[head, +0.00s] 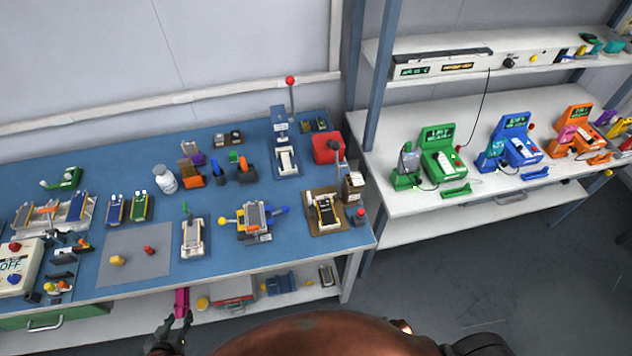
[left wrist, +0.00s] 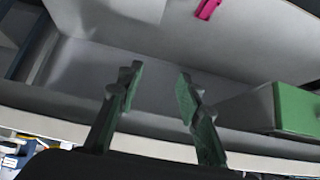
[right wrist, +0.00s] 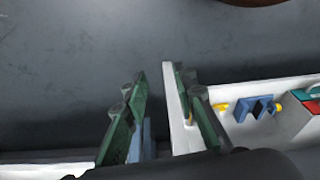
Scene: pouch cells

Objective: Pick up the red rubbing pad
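A small red pad-like piece (head: 149,250) lies on a grey mat (head: 138,277) on the blue bench top, beside a small yellow-orange piece (head: 117,260). I take the red piece to be the rubbing pad. My left gripper (head: 174,325) is low in the head view, in front of the bench edge and apart from the pad. In the left wrist view it (left wrist: 158,85) is open and empty, facing the lower shelf. My right gripper (right wrist: 160,85) is open and empty in the right wrist view, over the floor and shelf edge. The pad shows in neither wrist view.
The blue bench (head: 85,275) is crowded with small fixtures. A white fixture (head: 193,238) stands right of the mat, and an OFF box (head: 18,266) stands to its left. A magenta object (head: 182,301) and a red box (head: 232,290) are at shelf level below.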

